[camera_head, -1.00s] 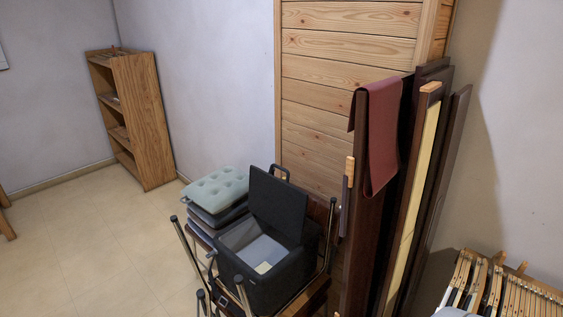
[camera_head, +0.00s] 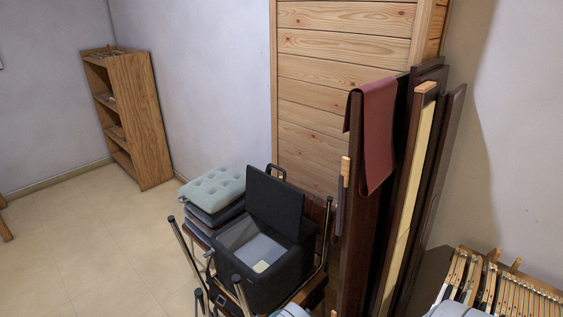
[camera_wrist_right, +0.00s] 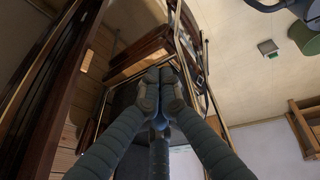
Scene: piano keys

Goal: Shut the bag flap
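The black bag (camera_head: 273,290) sits on an upturned chair with metal legs, below the middle of the head view. Its flap (camera_head: 275,205) stands raised at the back, so the pale grey inside shows, with a small cream patch in it. In the right wrist view my right gripper (camera_wrist_right: 160,76) has its fingertips together, with nothing visible between them. Dark material and a pale surface, apparently the bag (camera_wrist_right: 184,160), lie behind the fingers. A grey piece, apparently of my right arm, shows at the bottom of the head view near the bag. My left gripper is out of view.
Cushions (camera_head: 214,190) are stacked left of the bag. Tall dark panels with a red cloth (camera_head: 379,135) lean close on its right. Piano key parts (camera_head: 500,290) lie at the lower right. A wooden shelf (camera_head: 142,120) stands at the back left. The floor at left is mostly clear.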

